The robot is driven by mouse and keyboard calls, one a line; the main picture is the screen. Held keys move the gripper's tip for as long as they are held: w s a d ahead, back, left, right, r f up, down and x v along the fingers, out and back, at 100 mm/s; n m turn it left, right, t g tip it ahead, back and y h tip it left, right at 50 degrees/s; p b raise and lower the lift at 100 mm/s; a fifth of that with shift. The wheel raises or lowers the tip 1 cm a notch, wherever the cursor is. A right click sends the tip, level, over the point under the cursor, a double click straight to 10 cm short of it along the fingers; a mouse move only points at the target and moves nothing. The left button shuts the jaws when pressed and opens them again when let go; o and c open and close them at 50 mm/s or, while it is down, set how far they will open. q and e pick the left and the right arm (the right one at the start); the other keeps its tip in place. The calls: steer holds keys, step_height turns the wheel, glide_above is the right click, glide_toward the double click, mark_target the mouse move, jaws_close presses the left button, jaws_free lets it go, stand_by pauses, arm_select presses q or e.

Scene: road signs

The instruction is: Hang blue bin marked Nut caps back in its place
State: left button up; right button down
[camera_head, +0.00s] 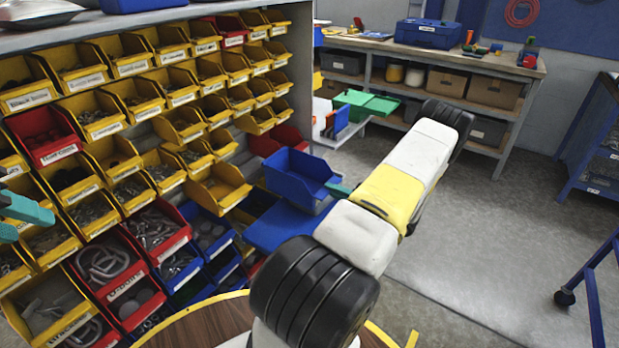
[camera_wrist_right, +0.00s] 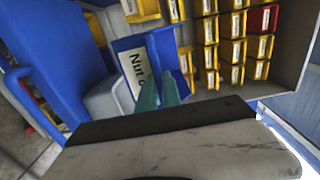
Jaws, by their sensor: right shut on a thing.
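The blue bin (camera_head: 300,170) is held in the air in front of the rack's right end. In the right wrist view its white label (camera_wrist_right: 137,72) shows "Nut" and the start of another word; the rest is hidden by the fingers. My right gripper (camera_head: 340,190) is shut on the bin's labelled front edge; its teal fingers (camera_wrist_right: 158,90) also show in the right wrist view. The bin looks empty in the head view. My left gripper (camera_head: 22,212) is only partly in view at the left edge, in front of yellow bins.
A blue surface (camera_head: 278,228) lies below the held bin.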

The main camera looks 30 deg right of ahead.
mark_target(278, 168)
steer(key=shift+x, duration=12.5)
steer(key=shift+d, duration=0.1)
steer(key=shift+f, duration=1)
steer(key=c, duration=1.5)
jaws_free()
steer(key=shift+o, duration=0.2)
